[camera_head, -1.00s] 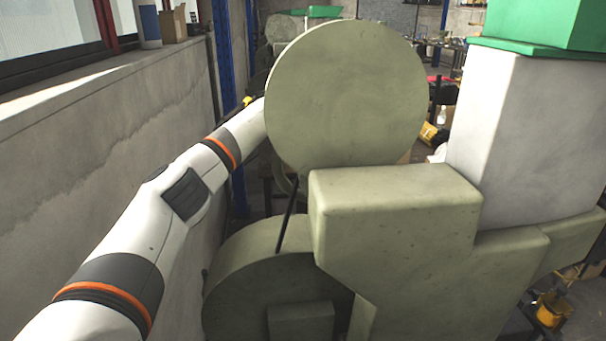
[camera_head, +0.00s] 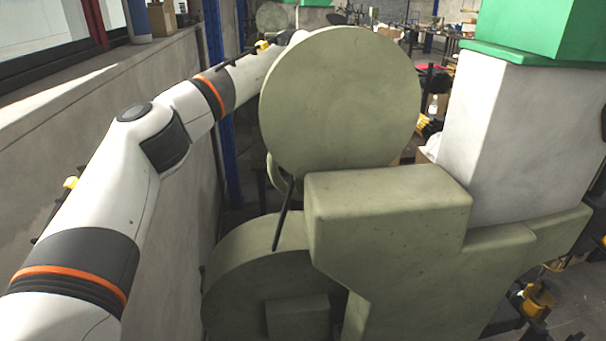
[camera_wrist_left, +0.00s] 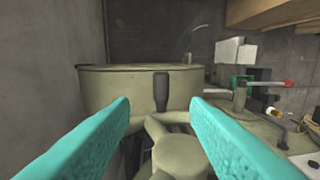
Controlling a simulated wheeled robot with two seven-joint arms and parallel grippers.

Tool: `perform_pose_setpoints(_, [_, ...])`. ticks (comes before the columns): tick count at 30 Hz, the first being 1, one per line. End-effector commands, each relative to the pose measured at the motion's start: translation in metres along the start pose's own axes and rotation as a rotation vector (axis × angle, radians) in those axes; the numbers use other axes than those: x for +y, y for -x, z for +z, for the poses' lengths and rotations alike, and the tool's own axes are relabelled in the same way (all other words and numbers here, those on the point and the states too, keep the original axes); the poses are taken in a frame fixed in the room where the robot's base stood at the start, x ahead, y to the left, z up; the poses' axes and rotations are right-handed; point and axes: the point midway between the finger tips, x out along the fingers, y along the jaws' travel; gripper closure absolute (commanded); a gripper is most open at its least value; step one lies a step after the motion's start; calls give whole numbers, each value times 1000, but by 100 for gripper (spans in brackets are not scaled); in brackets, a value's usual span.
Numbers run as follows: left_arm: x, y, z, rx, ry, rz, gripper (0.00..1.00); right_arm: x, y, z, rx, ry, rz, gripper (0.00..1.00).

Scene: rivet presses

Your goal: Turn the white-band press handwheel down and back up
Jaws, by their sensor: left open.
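A grey-green press stands in the head view, with a large round disc (camera_head: 340,100) above its blocky body (camera_head: 390,225). No white band is clearly seen on it. My left arm reaches in from the left and passes behind the disc, which hides the gripper there. In the left wrist view my left gripper (camera_wrist_left: 160,99) is open, its two teal fingers apart with nothing between them. Ahead of the fingers is a round grey-green drum (camera_wrist_left: 110,92), with a dark upright grip (camera_wrist_left: 161,91) in front of it. A hub with spokes (camera_wrist_left: 180,157), seemingly the handwheel, lies low between the fingers.
A white block (camera_head: 530,140) with a green top (camera_head: 545,55) stands at the right of the head view. A concrete wall (camera_head: 100,110) and a blue post (camera_head: 213,50) run along the left. Yellow parts (camera_head: 537,300) lie low at the right.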

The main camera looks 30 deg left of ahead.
Motion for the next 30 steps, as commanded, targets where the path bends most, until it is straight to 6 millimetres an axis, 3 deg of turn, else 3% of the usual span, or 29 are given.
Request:
perform_pose_setpoints(9, [0, -62, -1, 4, 2, 0, 57, 4, 20, 3, -1, -3, 5, 57])
perform_pose_setpoints(15, [0, -87, -1, 2, 3, -2, 57, 8, 27, 4, -2, -5, 10, 57])
perform_pose_setpoints(27, [-1, -96, -1, 1, 3, -4, 57, 6, 27, 4, -2, -3, 8, 57])
perform_pose_setpoints(30, [-1, -96, -1, 1, 3, -4, 74, 5, 27, 4, -1, -3, 6, 57])
